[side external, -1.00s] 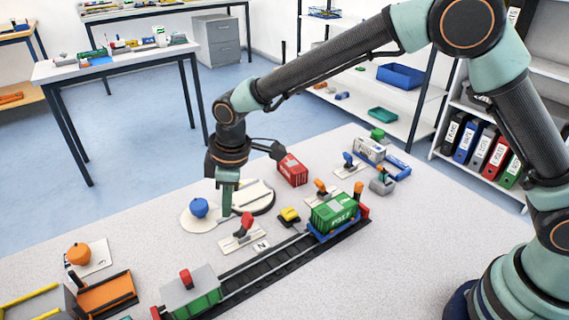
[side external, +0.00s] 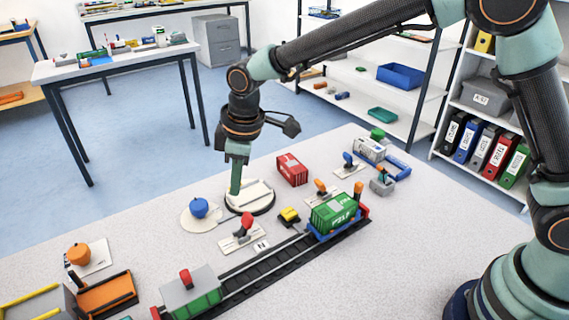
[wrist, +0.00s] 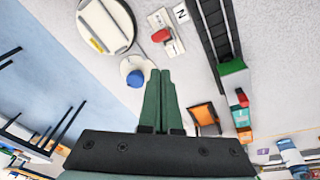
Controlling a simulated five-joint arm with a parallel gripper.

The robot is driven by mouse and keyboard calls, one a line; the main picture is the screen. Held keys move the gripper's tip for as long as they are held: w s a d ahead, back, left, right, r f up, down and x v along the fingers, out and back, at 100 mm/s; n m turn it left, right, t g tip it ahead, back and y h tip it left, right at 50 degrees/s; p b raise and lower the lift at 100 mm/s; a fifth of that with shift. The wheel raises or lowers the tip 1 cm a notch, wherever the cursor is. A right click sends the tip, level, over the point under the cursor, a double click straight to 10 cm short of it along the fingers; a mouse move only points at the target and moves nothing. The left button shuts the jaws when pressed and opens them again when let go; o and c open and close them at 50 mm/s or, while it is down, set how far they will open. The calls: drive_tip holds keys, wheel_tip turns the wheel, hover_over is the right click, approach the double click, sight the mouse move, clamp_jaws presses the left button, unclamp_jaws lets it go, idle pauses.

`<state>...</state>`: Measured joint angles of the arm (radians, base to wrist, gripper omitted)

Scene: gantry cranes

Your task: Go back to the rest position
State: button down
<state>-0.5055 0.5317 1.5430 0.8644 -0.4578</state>
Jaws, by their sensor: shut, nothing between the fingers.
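My gripper (side external: 236,190) points straight down with its green fingers together and nothing between them. In the side external view its tips appear over the round white turntable (side external: 262,196) with the dark rim; I cannot tell how high above it they are. The fingers also show shut in the wrist view (wrist: 158,75). The blue knob (side external: 199,207) on its round pale base stands just left of the fingertips in the side view, and it shows close to the tips in the wrist view (wrist: 135,78).
A track (side external: 262,265) carries a green container (side external: 335,212) and a grey-topped green wagon (side external: 190,291). A red-knobbed plate (side external: 243,235), a yellow block (side external: 289,216) and a red container (side external: 292,170) stand nearby. An orange tray (side external: 106,293) is at the front left.

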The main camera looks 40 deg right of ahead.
drive_tip(key=s+d+r+m+t, duration=0.1)
drive_tip(key=s+d+r+m, duration=0.4)
drive_tip(key=d, duration=0.5)
drive_tip(key=s+d+r+m+t, duration=0.25)
drive_tip(key=s+d+r, duration=0.25)
drive_tip(key=d+r, duration=0.3)
drive_tip(key=s+d+f+m+h, duration=0.1)
drive_tip(key=s+d+f+m, duration=0.1)
drive_tip(key=s+d, duration=0.4)
drive_tip(key=shift+d+m, duration=0.35)
drive_tip(key=shift+m, duration=0.4)
